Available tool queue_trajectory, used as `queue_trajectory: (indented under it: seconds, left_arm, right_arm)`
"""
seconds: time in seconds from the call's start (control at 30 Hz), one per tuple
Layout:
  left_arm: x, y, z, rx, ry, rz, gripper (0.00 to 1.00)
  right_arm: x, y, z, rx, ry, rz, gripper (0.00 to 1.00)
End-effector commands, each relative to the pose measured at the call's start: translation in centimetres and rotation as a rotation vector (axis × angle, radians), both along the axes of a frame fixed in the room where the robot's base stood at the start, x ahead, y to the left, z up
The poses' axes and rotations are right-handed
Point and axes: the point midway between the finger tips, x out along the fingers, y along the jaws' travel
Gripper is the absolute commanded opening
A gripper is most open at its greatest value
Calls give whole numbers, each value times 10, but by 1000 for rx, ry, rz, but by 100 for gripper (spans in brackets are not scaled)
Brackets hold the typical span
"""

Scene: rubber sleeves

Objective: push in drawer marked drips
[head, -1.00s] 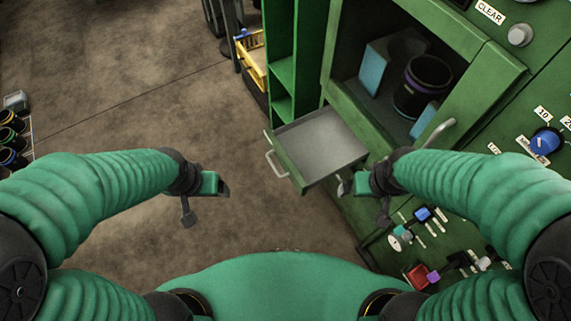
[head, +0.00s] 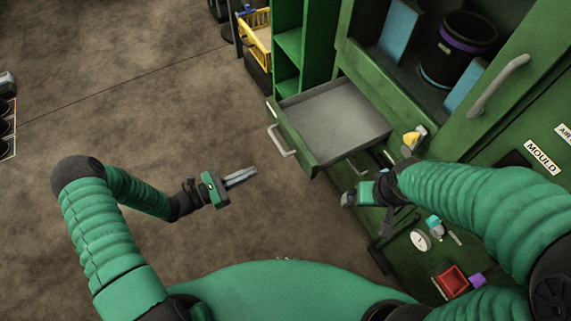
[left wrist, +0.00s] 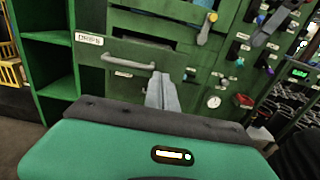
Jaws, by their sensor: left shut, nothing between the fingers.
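The open drawer (head: 332,122) sticks out of the green cabinet in the head view, its grey inside empty. Its front has a pale bar handle (head: 281,140). In the left wrist view the drawer front (left wrist: 120,55) carries a label (left wrist: 89,39) reading DRIPS, with the handle (left wrist: 127,63) below it. My left gripper (head: 241,177) is shut and empty, apart from the drawer, in front of and below the handle in the head view. Its fingers (left wrist: 163,93) point toward the drawer front. My right gripper (head: 348,199) is near the cabinet, below the drawer in the picture; its finger gap is unclear.
The cabinet's upper bay holds a dark pot (head: 459,48) and blue blocks. A door handle (head: 499,85) and a yellow knob (head: 412,139) are near my right arm. Green shelves (head: 289,45) and a yellow basket (head: 256,29) stand left of the drawer.

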Motion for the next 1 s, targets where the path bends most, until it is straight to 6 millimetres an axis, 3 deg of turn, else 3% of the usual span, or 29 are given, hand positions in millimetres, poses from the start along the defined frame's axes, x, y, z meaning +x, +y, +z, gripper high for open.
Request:
queue_trajectory:
  seconds: [0.17, 0.7, 1.0]
  left_arm:
    - [10, -14, 2, -9, 0, 8, 0]
    - [63, -108, 0, -6, 1, 4, 0]
    - [71, -121, 2, -7, 3, 6, 0]
  right_arm:
    - [0, 0, 0, 0, -1, -1, 100]
    - [0, 0, -10, 0, -1, 0, 100]
    - [0, 0, -11, 0, -1, 0, 100]
